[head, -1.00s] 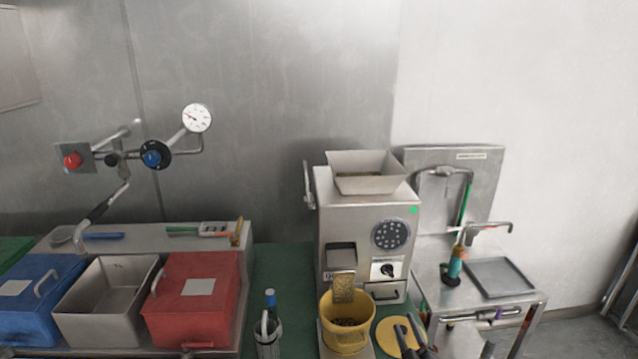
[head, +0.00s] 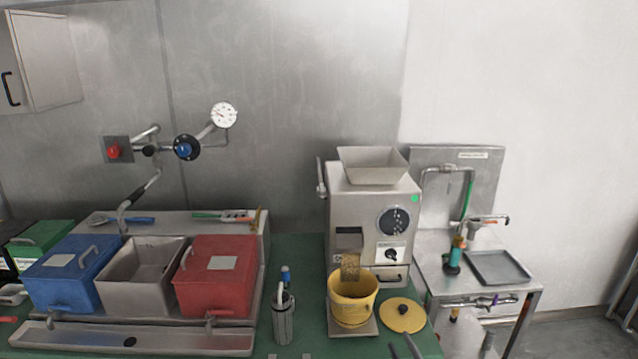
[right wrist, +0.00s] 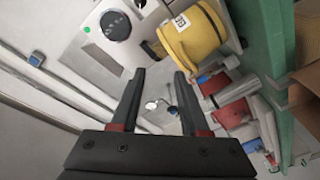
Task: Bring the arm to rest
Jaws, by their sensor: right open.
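My right gripper (head: 402,346) shows at the bottom edge in the head view, as two dark fingertips just in front of the yellow lid (head: 403,315). In the right wrist view its fingers (right wrist: 160,78) are spread, with nothing held between them. The grinder (head: 372,220) stands behind on the green worktop, with a metal hopper (head: 372,165) on top. The yellow bucket (head: 353,300) stands under its spout and also shows beyond the fingers in the right wrist view (right wrist: 196,38). My left gripper is not in view.
Red (head: 215,280), open grey (head: 140,275) and blue (head: 70,275) bins stand further left. A metal side table (head: 480,290) with a tray (head: 500,267) stands at the right.

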